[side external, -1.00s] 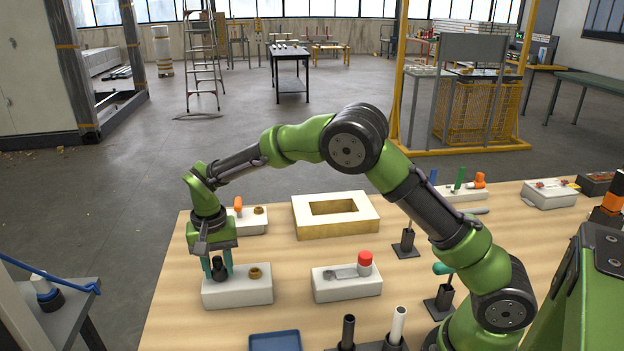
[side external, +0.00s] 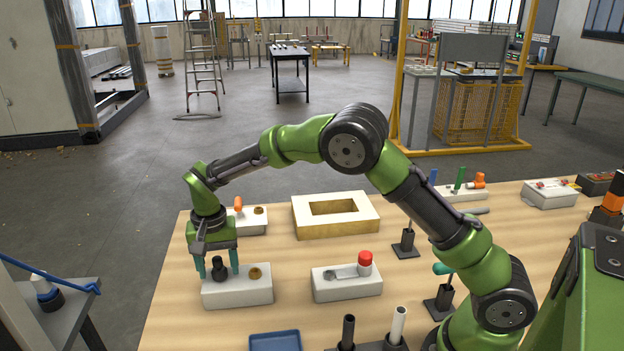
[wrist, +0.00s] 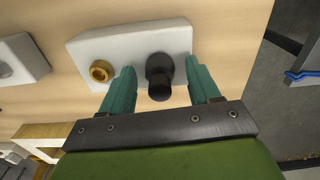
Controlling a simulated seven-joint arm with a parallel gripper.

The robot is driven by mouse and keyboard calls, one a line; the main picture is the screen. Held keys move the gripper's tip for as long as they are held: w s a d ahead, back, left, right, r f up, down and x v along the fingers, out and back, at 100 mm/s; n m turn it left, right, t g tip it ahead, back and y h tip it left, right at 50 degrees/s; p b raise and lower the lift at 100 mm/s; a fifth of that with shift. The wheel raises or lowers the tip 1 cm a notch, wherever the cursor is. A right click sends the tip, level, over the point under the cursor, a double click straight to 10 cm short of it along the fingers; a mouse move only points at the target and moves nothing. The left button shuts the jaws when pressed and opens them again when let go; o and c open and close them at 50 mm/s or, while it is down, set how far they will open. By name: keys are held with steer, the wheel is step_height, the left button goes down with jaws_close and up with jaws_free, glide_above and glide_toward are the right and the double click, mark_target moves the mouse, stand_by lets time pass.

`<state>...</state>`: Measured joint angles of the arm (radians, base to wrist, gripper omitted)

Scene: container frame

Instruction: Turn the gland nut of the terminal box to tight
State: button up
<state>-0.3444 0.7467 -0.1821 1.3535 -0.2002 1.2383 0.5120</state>
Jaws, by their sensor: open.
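The terminal box (side external: 237,292) is a white block at the front left of the table. It carries a black gland nut (side external: 219,270) on its left and a brass fitting (side external: 255,273) on its right. My gripper (side external: 218,271) points down over the box with its teal fingers open. In the wrist view the fingers stand apart on either side of the black gland nut (wrist: 159,77), with a gap on both sides. The brass fitting (wrist: 101,71) lies outside the fingers. How far down the fingertips reach beside the nut is hard to tell.
A white block with a red knob (side external: 365,263) stands to the right. A block with an orange handle (side external: 239,206) and a hollow white frame (side external: 336,215) stand behind. A blue tray (side external: 275,341) lies in front. Bare wood lies between them.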

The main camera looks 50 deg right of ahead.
step_height(320, 180, up, 17)
stand_by(0.5)
steer(key=s+d+n+t+y, duration=0.1)
steer(key=s+d+n+t, duration=0.1)
steer(key=s, duration=1.1)
steer(key=s+d+n+t+y, duration=0.1)
steer(key=s+d+t, duration=0.4)
steer(key=s, duration=0.8)
steer(key=shift+s+d+r+n, duration=0.15)
steer(key=shift+d+r+n, duration=0.3)
steer(key=shift+d+n, duration=0.2)
